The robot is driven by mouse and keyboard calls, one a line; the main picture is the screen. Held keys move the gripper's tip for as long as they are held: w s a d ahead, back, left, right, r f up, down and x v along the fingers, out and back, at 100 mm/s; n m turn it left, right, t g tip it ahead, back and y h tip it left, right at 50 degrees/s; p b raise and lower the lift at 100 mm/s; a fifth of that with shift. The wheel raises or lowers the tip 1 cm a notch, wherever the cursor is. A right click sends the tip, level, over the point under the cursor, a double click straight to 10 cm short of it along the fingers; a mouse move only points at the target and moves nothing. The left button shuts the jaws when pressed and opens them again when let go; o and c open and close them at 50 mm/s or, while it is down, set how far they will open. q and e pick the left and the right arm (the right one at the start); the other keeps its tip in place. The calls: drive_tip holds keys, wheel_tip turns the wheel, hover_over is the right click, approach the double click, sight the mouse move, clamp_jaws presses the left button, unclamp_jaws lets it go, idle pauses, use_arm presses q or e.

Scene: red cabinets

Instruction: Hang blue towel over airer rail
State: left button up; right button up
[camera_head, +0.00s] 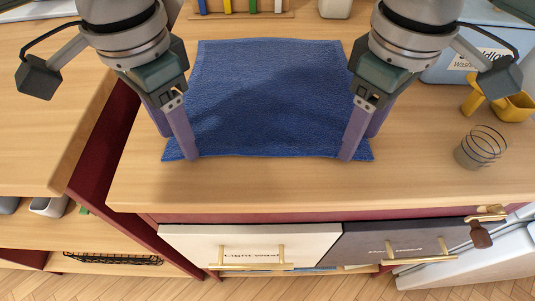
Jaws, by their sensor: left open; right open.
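The blue towel (265,95) lies spread flat on the wooden countertop, its near edge towards the front of the counter. My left gripper (180,152) is at the towel's near left corner, its fingers pointing down, open. My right gripper (360,152) is at the near right corner, also open with fingers pointing down. Both sets of fingertips are at or just above the towel; I cannot tell whether they touch it. The airer rail cannot be made out in this view.
A wire-coiled cup (480,148), a yellow scoop (512,106) and a blue-grey box (455,66) stand on the right. Below the counter are a white drawer (200,245) and a grey drawer (365,246) with brass handles. The front counter strip (270,185) is clear.

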use_arm(q)
drive_tip(key=shift+f, duration=0.25)
use_arm(e)
drive_tip(key=shift+f, duration=0.25)
use_arm(q)
drive_tip(key=c, duration=0.9)
use_arm(e)
drive_tip(key=c, duration=0.9)
use_arm(q)
drive_tip(key=shift+a, duration=0.1)
clamp_jaws()
use_arm(e)
clamp_jaws()
use_arm(q)
drive_tip(key=shift+r, duration=0.15)
use_arm(e)
drive_tip(key=shift+r, duration=0.1)
